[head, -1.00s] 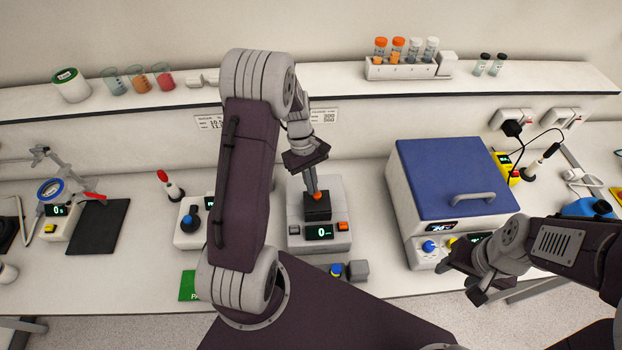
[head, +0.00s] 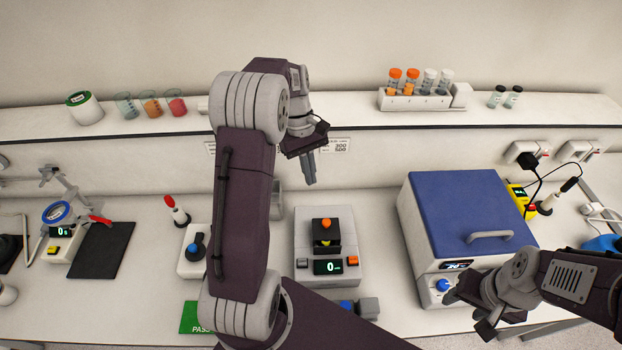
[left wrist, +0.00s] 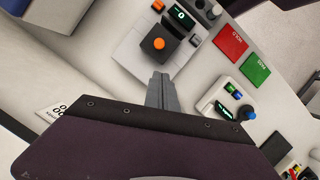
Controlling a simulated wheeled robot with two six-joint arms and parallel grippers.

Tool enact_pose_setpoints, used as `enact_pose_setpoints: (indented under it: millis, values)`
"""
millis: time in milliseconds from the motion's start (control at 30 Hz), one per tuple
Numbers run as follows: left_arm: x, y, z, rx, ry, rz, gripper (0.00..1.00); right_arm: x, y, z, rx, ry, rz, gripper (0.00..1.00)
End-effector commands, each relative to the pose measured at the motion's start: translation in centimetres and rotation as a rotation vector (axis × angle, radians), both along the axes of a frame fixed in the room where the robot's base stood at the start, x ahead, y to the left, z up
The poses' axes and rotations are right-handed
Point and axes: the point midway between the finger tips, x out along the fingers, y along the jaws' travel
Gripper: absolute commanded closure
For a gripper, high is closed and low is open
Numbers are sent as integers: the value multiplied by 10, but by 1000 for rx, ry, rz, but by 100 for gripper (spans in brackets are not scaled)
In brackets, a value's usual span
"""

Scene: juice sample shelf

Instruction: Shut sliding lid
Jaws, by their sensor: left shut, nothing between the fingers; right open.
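A grey instrument (head: 345,222) with a lit display stands on the bench near the middle. On its top is a small black part (head: 333,243) with a round orange knob (head: 326,223) and a yellow patch in front of the knob. I cannot tell how far any lid there covers the opening. The orange knob also shows in the left wrist view (left wrist: 159,43). My left gripper (head: 309,180) is shut and empty, apart from the instrument; in the left wrist view its fingers (left wrist: 162,92) are together. My right gripper (head: 468,312) is open and empty before the blue-lidded box.
The box's blue lid (head: 466,215) has a grey handle and is down. A device with a blue-black knob (head: 196,246) stands left of the instrument. A rack of tubes (head: 420,99) and cups stand on the shelf (head: 240,122) above.

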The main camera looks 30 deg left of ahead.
Motion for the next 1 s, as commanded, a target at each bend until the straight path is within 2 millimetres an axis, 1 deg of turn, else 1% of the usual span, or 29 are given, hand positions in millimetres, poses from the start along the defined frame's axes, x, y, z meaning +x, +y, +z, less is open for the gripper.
enact_pose_setpoints:
  millis: [33, 133, 267, 367, 467, 800, 867, 1000]
  values:
    - [10, 7, -3, 0, 1, 2, 100, 0, 0, 2, 0, 0, 0, 48]
    - [20, 14, -5, 1, 3, 2, 100, 0, 0, 2, 0, 0, 0, 48]
    - [19, 13, -7, 1, 3, 1, 100, 0, 0, 3, 0, 0, 0, 48]
    - [17, 10, -15, -1, 6, 2, 100, 0, 0, 5, 0, 0, 0, 48]
    - [14, 5, -32, -2, 9, 1, 100, 0, 0, 9, 0, 0, 0, 48]
    - [1, -14, -101, -1, 9, 0, 100, 0, 0, 29, 0, 0, 0, 48]
    - [-4, -24, -98, -1, 6, -2, 100, 0, 0, 37, 0, 0, 0, 48]
    - [-13, -39, -103, 0, 5, 0, 100, 0, 0, 44, 0, 0, 0, 48]
